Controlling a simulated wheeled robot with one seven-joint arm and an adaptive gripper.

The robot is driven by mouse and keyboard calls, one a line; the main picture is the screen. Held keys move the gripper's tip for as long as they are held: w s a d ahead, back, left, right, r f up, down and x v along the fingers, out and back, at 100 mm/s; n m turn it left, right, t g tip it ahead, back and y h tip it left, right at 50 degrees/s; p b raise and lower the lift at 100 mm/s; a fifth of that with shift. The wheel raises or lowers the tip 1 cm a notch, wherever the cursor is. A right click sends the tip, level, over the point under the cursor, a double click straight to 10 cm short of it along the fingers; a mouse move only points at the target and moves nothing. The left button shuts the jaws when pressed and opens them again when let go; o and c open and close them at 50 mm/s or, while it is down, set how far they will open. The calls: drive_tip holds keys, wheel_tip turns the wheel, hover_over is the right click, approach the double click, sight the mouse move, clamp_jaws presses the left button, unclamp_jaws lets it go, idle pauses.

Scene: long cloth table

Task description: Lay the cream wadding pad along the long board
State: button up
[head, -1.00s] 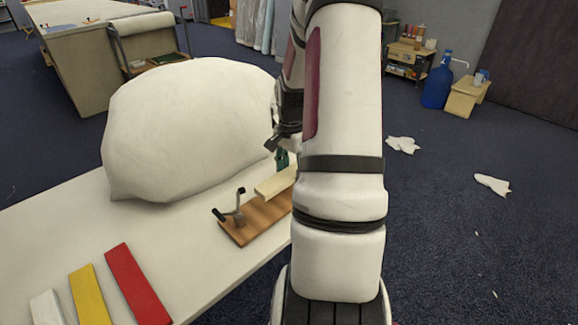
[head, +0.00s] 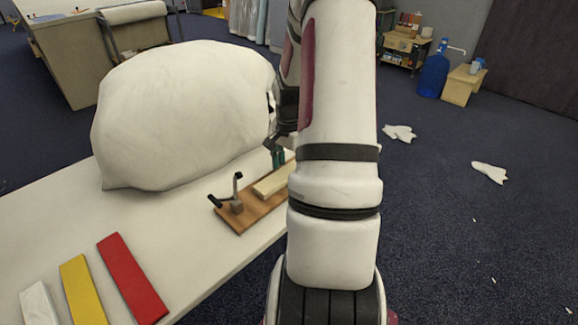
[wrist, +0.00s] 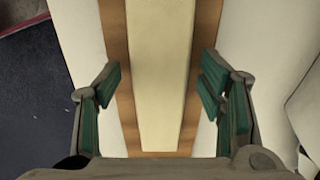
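The cream wadding pad (head: 272,184) lies lengthwise on the brown wooden board (head: 242,219), seemingly flat. In the wrist view the pad (wrist: 160,60) runs up the middle, with strips of the board (wrist: 205,30) showing on both sides. My gripper (wrist: 160,82) is open, one green-lined finger on each side of the pad, with gaps between fingers and pad. In the head view my gripper (head: 278,157) is low over the board's far part, and my arm hides the board's right end.
A toggle clamp (head: 236,205) stands at the board's near end. A big white stuffed bulk (head: 185,115) sits on the table close left of my gripper. White (head: 38,305), yellow (head: 82,290) and red (head: 132,278) strips lie at the front left. Bare tabletop (head: 190,240) lies between.

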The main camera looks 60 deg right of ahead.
drive_tip(key=shift+r, duration=0.15)
wheel_tip(320, 180, up, 12)
idle(0.7)
drive_tip(key=a+r+n, duration=0.5)
drive_tip(key=a, duration=0.6)
drive_tip(key=a+r+n, duration=0.4)
drive_tip(key=a+r, duration=0.2)
drive_tip(key=a, duration=0.5)
drive_tip(key=s+a+n+t, duration=0.1)
drive_tip(key=s+a+n, duration=1.1)
drive_tip(key=s+a, duration=0.35)
wheel_tip(320, 180, up, 16)
drive_tip(key=w+t+p, duration=0.1)
drive_tip(key=t+p, duration=0.2)
drive_tip(key=p, duration=1.1)
drive_tip(key=shift+r, duration=0.2)
